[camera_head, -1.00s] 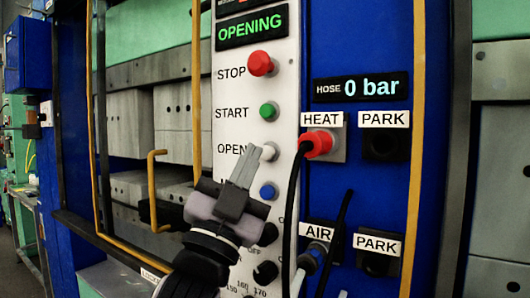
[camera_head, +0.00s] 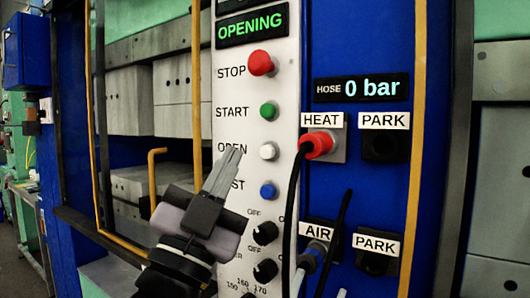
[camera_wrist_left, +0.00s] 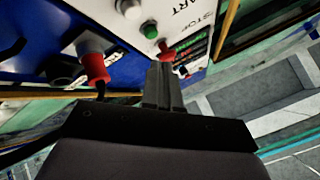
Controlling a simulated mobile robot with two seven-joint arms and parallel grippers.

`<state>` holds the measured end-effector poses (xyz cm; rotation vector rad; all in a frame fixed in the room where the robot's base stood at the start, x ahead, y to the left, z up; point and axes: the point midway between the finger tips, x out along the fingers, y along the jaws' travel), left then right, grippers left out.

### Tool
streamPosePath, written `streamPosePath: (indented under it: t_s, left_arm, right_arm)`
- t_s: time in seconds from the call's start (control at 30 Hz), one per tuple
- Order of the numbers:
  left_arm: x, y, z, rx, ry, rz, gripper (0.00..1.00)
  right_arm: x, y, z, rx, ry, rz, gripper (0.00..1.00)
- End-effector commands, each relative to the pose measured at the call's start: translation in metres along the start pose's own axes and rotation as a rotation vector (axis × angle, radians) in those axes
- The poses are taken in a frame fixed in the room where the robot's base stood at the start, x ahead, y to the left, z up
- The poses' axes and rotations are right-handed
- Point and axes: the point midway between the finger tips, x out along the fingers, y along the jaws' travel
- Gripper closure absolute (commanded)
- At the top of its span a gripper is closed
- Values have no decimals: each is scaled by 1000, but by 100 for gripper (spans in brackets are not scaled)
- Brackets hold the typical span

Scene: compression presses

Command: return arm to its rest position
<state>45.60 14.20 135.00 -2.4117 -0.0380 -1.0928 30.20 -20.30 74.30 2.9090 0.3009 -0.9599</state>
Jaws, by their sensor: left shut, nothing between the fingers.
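My left gripper (camera_head: 230,155) comes in from below left in the head view. Its grey fingers are shut with nothing between them. The fingertips point up at the control panel (camera_head: 288,90) and overlap the end of the OPEN label, left of and apart from the white OPEN button (camera_head: 268,151). In the left wrist view the shut fingers (camera_wrist_left: 161,72) point toward the panel, with the green START button (camera_wrist_left: 150,30) just beyond them. The panel display (camera_head: 252,26) reads OPENING. My right gripper is not in view.
Right of the gripper, a red HEAT plug (camera_head: 318,144) with a black cable and an AIR connector (camera_head: 316,252) stick out. Yellow vertical bars (camera_head: 196,90) and a yellow hooked handle (camera_head: 152,185) stand at the left. The press blocks (camera_head: 178,102) lie behind.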

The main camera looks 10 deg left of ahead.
Motion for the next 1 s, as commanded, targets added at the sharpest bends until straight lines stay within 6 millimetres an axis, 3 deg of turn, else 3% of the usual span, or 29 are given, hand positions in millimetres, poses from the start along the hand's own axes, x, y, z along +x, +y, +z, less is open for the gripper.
streamPosePath:
  t_s: [0.17,0.23,0.37,0.43,0.57,0.7,0.83,1.0]
  left_arm:
    - [-1,1,2,-2,-7,2,100]
    - [-5,4,12,-12,-42,12,100]
    - [-31,18,58,-61,-214,62,100]
    - [-58,30,92,-100,-355,103,100]
    - [-124,54,151,-174,-647,184,100]
    - [-210,76,196,-243,-958,270,100]
    - [-300,90,217,-295,-1248,349,100]
    - [-402,96,215,-342,-1572,438,100]
  right_arm:
    - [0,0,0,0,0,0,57]
    - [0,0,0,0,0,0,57]
    - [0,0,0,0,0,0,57]
    - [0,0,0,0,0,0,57]
    - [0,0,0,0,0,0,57]
    - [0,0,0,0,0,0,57]
    - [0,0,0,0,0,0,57]
    - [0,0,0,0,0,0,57]
